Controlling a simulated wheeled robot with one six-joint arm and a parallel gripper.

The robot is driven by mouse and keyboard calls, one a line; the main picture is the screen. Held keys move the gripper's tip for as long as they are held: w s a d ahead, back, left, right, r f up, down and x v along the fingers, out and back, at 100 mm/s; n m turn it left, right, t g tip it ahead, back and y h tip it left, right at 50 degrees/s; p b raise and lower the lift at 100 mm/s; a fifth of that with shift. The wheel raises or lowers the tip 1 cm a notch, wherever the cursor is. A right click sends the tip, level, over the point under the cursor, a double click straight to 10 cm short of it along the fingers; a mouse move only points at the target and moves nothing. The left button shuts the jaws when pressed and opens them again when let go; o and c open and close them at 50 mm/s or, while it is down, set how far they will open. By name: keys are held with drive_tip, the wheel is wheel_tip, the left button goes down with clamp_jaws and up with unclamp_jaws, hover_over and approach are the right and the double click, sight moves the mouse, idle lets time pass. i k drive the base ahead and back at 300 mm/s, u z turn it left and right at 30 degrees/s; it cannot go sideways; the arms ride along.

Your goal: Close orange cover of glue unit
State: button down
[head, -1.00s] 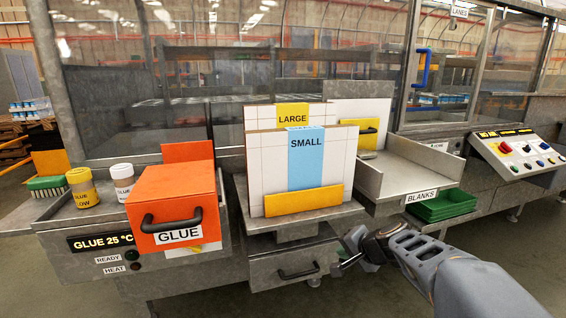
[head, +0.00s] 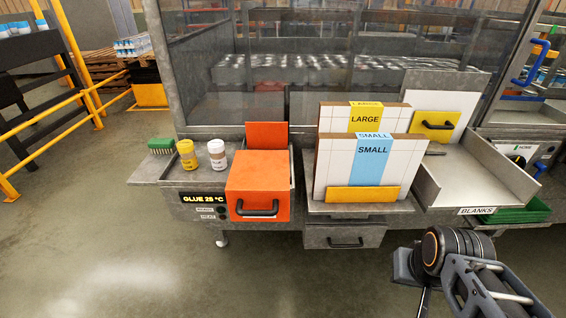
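The orange glue unit (head: 257,180) stands on the left part of the machine bench. It has a black bar handle (head: 258,210) on its front. An upright orange panel (head: 267,136) rises behind its top. I cannot tell whether this panel is the raised cover or a fixed back plate. My gripper (head: 412,275) is at the lower right, in front of the bench and well apart from the glue unit and its handle. It touches nothing that I can see. Its fingers are seen at a poor angle, so their opening is unclear.
The card holder (head: 375,195) and a drawer (head: 344,236) lie between the unit and my gripper. The floor (head: 130,260) at front left is clear.

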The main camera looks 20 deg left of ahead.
sight(257, 186)
drive_tip(key=u, duration=2.8)
drive_tip(key=k, duration=0.4)
drive_tip(key=u, duration=0.2)
